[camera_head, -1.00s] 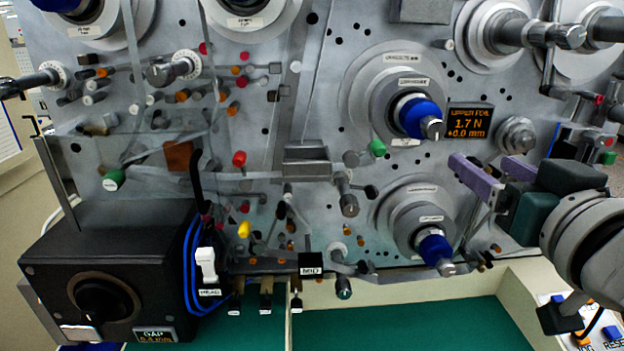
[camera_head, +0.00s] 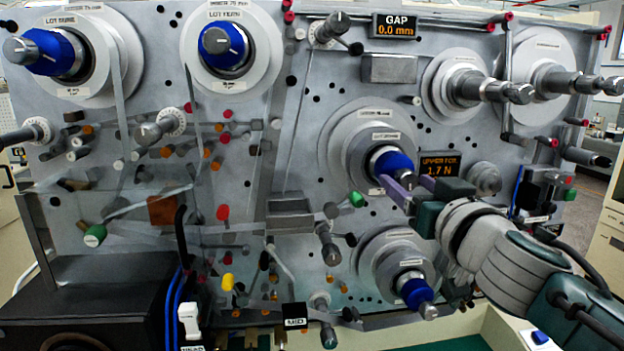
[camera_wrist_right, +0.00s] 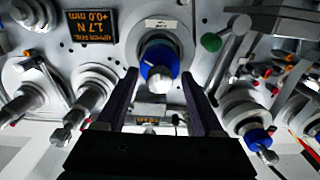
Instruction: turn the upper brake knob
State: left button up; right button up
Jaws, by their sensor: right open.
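The upper blue knob (camera_head: 391,164) with a silver tip sits on a grey round hub on the panel, left of the orange-lit display (camera_head: 439,164). My right gripper (camera_head: 405,184) comes in from the lower right, its purple fingers open at this knob and partly covering it in the head view. In the right wrist view, the blue knob (camera_wrist_right: 157,60) and its silver tip lie between the two open fingers (camera_wrist_right: 158,82), with a gap visible on each side. I cannot tell whether a finger touches it. My left gripper is not in view.
A lower blue knob (camera_head: 415,292) sits below on its own hub. A green-tipped peg (camera_head: 357,199) is close to the left of my fingers. A grey round knob (camera_head: 484,178) is right of the display. Metal spindles (camera_head: 480,88) stick out above.

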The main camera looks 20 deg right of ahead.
jog(key=shift+c, duration=0.3)
grip_shut()
dwell(0.3)
